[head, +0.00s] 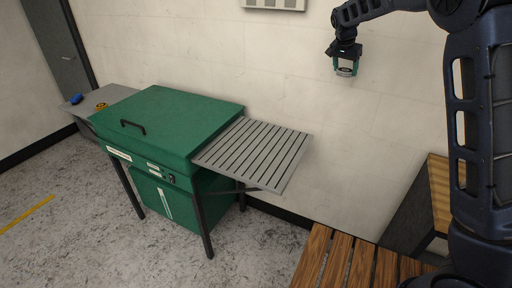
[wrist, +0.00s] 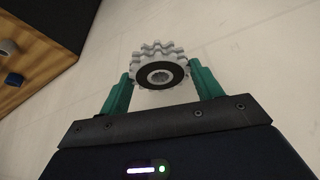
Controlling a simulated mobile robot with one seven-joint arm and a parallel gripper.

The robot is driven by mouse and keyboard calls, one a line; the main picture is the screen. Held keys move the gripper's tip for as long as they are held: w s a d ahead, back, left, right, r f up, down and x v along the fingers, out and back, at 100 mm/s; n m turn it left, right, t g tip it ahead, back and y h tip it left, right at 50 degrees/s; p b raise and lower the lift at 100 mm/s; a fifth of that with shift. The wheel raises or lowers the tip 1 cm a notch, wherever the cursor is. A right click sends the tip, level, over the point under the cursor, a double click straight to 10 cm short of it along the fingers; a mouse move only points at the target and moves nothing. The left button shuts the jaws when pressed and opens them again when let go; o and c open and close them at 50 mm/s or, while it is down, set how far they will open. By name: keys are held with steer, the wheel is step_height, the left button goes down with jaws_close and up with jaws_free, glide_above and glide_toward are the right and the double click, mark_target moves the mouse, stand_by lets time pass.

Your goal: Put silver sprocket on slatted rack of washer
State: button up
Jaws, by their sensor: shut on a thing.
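My gripper (head: 345,70) is shut on the silver sprocket, high in front of the wall at the upper right of the head view. In the wrist view the silver sprocket (wrist: 160,66) shows pale teeth and a dark centre ring with a hole, between the two green fingers of my gripper (wrist: 160,84). The sprocket is small in the head view (head: 346,70). The green washer (head: 180,120) stands at the left. Its grey slatted rack (head: 254,152) juts out from its right side, bare, below and left of my gripper.
A grey shelf (head: 92,102) on the washer's left holds a blue item (head: 76,98) and a yellow ring-shaped item (head: 101,106). A slatted wooden surface (head: 345,264) is at the bottom right. Wooden furniture (head: 438,190) stands at the right. The space above the rack is clear.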

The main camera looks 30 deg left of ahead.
steer(key=s+a+f+n+y, duration=0.1)
steer(key=s+a+f+n, duration=0.15)
steer(key=a, duration=0.85)
steer(key=s+a+f+n+y, duration=0.15)
steer(key=a+f, duration=0.25)
steer(key=a, duration=0.6)
steer(key=n, duration=0.4)
glide_above(251, 130)
steer(key=s, duration=0.1)
step_height(251, 130, down, 5)
steer(key=shift+y, duration=0.25)
steer(key=f, duration=1.9)
steer(key=shift+d+f, duration=0.15)
steer(key=shift+d, duration=0.1)
steer(key=o, duration=1.3)
steer(key=shift+f, duration=0.15)
steer(key=shift+c, duration=0.2)
steer(key=v, duration=1.2)
